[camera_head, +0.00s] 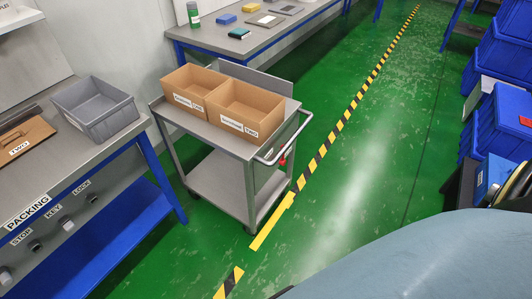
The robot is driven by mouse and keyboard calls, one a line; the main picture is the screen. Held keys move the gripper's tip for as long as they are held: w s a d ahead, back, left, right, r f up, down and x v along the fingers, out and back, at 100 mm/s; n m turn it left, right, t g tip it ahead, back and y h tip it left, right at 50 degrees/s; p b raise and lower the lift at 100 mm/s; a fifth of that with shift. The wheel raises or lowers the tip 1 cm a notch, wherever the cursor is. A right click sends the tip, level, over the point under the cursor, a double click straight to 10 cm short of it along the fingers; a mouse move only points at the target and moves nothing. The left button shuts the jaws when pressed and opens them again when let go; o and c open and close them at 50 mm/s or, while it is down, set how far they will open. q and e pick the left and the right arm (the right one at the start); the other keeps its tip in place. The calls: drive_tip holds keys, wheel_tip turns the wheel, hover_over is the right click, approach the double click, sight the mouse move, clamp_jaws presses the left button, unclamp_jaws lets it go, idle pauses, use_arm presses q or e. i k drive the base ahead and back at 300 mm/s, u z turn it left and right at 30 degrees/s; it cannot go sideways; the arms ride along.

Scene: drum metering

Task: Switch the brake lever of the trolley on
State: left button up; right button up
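The grey trolley (222,139) stands on the green floor beside the packing bench. It carries two open cardboard boxes, the left one (190,92) and the right one (246,108), on its top shelf. Its looped metal push handle (298,140) is on the right side. A small red part (283,161) shows just below the handle and may be the brake lever; it is too small to tell its position. Neither of my grippers shows. A large pale blue-grey surface, probably part of my own body, fills the bottom right.
The packing bench (98,147) with a grey bin (94,107) stands left of the trolley. Another bench (262,36) is behind it. Blue crates (503,122) are stacked at the right. Open floor (375,150) lies right of the trolley, past the striped floor tape (345,117).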

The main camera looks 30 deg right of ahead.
sight(283, 162)
drive_tip(key=u, duration=1.1)
drive_tip(key=i, duration=1.4)
drive_tip(key=z, duration=3.3)
